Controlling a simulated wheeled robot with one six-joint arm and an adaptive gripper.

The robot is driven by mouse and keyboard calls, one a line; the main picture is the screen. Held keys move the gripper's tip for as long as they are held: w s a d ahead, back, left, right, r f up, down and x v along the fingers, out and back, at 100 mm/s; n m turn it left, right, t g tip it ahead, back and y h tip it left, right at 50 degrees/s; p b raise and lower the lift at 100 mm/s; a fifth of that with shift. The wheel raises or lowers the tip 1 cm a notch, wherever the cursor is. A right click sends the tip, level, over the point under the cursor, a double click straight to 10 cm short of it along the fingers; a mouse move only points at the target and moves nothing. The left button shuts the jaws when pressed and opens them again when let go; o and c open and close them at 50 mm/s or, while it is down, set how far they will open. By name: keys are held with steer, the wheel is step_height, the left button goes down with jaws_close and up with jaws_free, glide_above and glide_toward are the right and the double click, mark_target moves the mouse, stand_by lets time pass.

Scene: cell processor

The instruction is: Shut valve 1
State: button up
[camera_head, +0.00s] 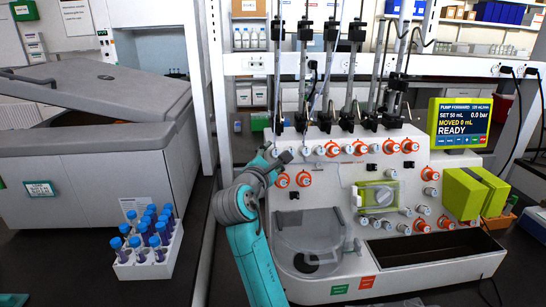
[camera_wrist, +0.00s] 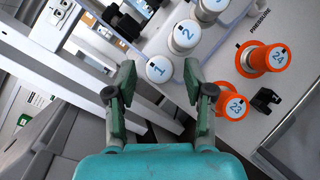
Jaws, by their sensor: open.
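Valve 1 (camera_wrist: 159,69) is a white round knob marked "1" on the white cell processor panel. In the wrist view it lies ahead, between the two fingertips of my gripper (camera_wrist: 160,82). The fingers are apart, and nothing is held. I cannot tell how much gap is left between them and the knob. No orange collar shows on valve 1. In the head view my gripper (camera_head: 276,160) is at the panel's upper left corner, and I cannot make out valve 1 clearly there.
White valve 2 (camera_wrist: 187,37) sits close beside valve 1. Orange-collared valves 23 (camera_wrist: 235,107) and 24 (camera_wrist: 268,58) are to the right. A white frame post (camera_head: 208,85) stands left of my arm. A rack of blue-capped tubes (camera_head: 150,255) and a large grey machine (camera_head: 100,150) are farther left.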

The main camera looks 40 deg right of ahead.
steer(key=shift+c, duration=0.3)
jaws_close()
steer(key=shift+m, duration=0.3)
steer(key=m+g, duration=0.1)
steer(key=m, duration=0.1)
steer(key=m+g, duration=0.1)
steer(key=shift+w+r+m+y, duration=0.2)
steer(key=shift+m+y, duration=0.1)
steer(key=shift+m, duration=0.1)
steer(key=m, duration=0.1)
steer(key=m+g+y, duration=0.1)
steer(key=m, duration=0.1)
steer(key=m+g, duration=0.1)
steer(key=shift+r+m+y, duration=0.25)
steer(key=shift+m+y, duration=0.05)
steer(key=m+g+y, duration=0.1)
steer(key=m, duration=0.2)
steer(key=shift+r+y, duration=0.15)
steer(key=shift+y, duration=0.25)
steer(key=m+y, duration=0.2)
steer(key=m, duration=0.1)
steer(key=shift+d+r+g, duration=0.1)
steer(key=shift+d+g, duration=0.05)
steer(key=shift+g, duration=0.15)
steer(key=shift+m+y, duration=0.3)
